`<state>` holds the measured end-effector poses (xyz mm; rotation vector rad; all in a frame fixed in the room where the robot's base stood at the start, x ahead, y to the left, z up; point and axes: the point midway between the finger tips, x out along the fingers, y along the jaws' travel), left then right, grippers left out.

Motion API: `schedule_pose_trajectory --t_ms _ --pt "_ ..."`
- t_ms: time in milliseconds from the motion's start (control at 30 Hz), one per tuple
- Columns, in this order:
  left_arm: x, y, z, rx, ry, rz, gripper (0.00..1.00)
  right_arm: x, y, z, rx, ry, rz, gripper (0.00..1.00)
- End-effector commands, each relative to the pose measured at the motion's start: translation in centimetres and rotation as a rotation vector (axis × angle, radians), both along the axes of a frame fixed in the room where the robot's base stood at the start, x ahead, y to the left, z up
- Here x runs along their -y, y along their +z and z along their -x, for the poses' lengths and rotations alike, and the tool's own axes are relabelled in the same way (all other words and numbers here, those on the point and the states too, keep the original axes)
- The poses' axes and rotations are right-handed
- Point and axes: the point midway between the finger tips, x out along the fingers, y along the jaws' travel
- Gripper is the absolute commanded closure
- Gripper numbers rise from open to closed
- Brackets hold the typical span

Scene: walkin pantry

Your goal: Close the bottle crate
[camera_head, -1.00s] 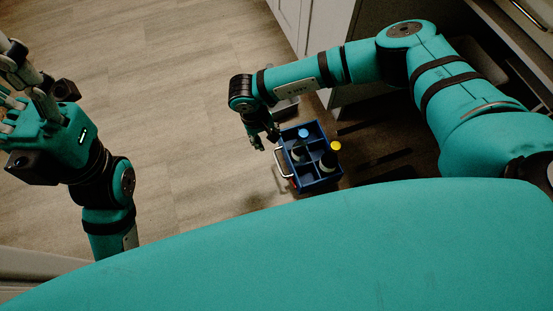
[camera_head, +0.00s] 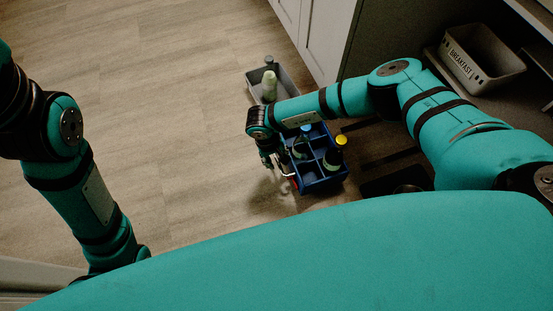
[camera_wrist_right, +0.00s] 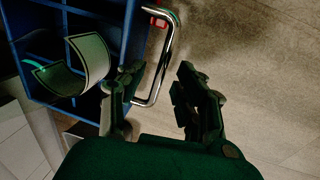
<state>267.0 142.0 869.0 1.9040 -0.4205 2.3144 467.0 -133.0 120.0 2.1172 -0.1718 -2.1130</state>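A bent metal handle (camera_wrist_right: 163,70) with a red piece at one end is on the crate's left side in the head view. My right gripper (camera_head: 269,161) is at that side. In the right wrist view its fingers (camera_wrist_right: 158,82) are apart, with the handle bar between them, nearer the left finger. My left gripper is out of frame.
A grey bin (camera_head: 284,82) with a pale green bottle (camera_head: 269,85) stands behind the crate. A bin marked BREAKFAST (camera_head: 485,57) is at the upper right. White cabinet doors (camera_head: 325,35) are behind. The floor (camera_head: 170,110) to the left is clear.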

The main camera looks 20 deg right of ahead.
Motion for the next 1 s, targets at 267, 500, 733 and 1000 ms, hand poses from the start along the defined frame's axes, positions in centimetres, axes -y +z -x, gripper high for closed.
schedule_pose_trajectory --t_ms 267,500,733,1000 --pt "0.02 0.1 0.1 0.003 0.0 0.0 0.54 0.04 -0.2 0.02 0.0 0.0 0.0 0.66" --pt "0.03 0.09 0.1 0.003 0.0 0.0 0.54 0.04 -0.19 0.02 0.0 0.0 0.0 0.93" --pt "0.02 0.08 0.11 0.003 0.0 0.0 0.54 0.04 -0.19 0.02 0.0 0.0 0.0 1.0" --pt "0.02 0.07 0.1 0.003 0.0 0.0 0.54 0.07 -0.18 0.03 0.0 0.0 0.0 1.0"
